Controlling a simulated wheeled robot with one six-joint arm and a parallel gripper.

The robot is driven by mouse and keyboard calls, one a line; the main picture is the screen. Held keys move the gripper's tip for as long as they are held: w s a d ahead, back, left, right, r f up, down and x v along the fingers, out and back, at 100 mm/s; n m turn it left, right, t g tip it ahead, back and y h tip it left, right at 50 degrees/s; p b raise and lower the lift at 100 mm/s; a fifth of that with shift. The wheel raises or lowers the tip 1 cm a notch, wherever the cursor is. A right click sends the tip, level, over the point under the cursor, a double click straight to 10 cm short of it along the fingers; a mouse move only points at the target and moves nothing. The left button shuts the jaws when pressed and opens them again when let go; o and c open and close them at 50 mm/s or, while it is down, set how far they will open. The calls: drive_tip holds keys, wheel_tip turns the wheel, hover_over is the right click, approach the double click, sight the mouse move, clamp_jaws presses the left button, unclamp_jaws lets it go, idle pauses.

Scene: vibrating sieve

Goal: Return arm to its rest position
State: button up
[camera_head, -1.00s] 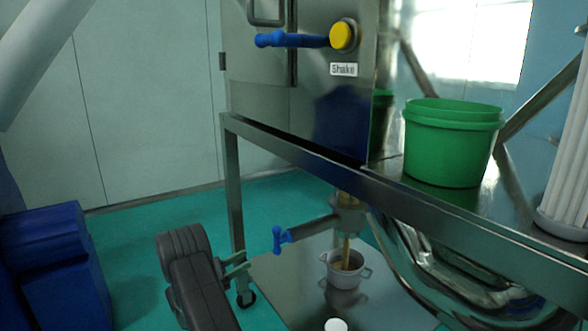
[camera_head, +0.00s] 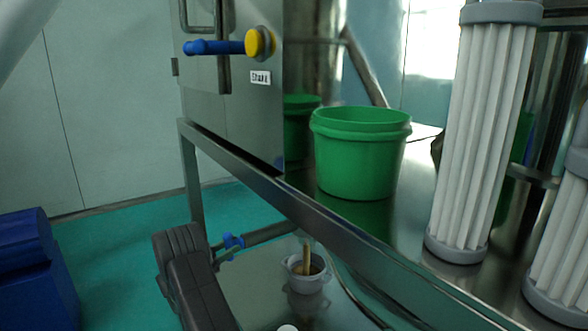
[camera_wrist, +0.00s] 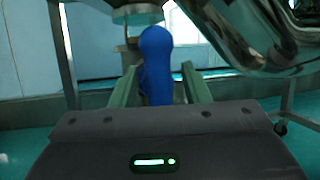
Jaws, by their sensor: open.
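My gripper (camera_head: 224,250) is low at the left of the metal frame in the head view, with its fingers at the blue valve handle (camera_head: 234,240). In the wrist view the two green fingers of my gripper (camera_wrist: 159,72) are open and spread apart. The blue handle (camera_wrist: 157,60) shows between them, with a visible gap on the right side. I cannot tell whether a finger touches it. My arm is reached out low, not folded in.
A metal frame (camera_head: 300,214) carries a green bucket (camera_head: 358,160) and white pleated filters (camera_head: 477,140).

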drive_tip(key=n, duration=0.1)
drive_tip(key=n+t+p, duration=0.1)
drive_tip(key=n, duration=0.1)
drive_tip(key=shift+a+r+t, duration=0.1)
drive_tip(key=shift+a+t, duration=0.2)
drive_tip(key=n+t+y+p, duration=0.1)
drive_tip(key=n, duration=0.1)
drive_tip(key=n+t+p, duration=0.1)
drive_tip(key=n, duration=0.1)
drive_tip(key=shift+n+y, duration=0.3)
drive_tip(key=shift+y, duration=0.1)
drive_tip(key=shift+n+t+y+p, duration=0.7)
drive_tip(key=shift+n+t, duration=0.4)
drive_tip(key=shift+n, duration=0.8)
